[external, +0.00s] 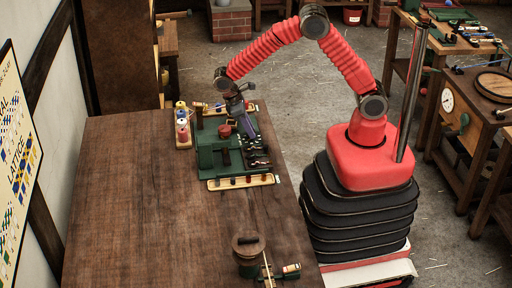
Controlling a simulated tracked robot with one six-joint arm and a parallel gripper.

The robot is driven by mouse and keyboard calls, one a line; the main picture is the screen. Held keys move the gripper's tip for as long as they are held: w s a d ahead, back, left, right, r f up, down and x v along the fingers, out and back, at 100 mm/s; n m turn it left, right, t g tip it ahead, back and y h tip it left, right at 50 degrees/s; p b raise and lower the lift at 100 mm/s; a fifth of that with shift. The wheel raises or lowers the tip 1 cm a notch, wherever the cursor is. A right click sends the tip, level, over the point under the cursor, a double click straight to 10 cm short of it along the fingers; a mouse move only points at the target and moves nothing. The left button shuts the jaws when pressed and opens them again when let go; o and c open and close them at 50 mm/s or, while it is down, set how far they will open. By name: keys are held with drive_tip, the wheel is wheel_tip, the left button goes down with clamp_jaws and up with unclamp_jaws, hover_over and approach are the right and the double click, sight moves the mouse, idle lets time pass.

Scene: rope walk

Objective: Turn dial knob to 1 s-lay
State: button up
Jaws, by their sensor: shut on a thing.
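A green bench device (205,158) stands near the table's right edge, with dark fittings and small levers on it. My gripper (245,132) reaches down over its upper right part and is shut on a small part there, which appears to be the dial knob. The fingers hide most of that knob, and its marks, including 1 s-lay, are too small to read. A round red piece (225,130) sits on the device just left of the fingers, apart from them as far as I can see.
Coloured spools (182,122) stand on a wooden rack left of the device. A pale strip with dark pegs (243,181) lies along its front. A round wooden drum (248,248) stands at the table's front. The table's left and middle (130,190) are clear.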

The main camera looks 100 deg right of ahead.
idle(0.4)
drive_tip(key=o, duration=1)
drive_tip(key=shift+o, duration=0.2)
drive_tip(key=shift+r, duration=0.1)
drive_tip(key=v, duration=1.3)
drive_tip(key=shift+r, duration=0.25)
drive_tip(key=shift+w, duration=0.15)
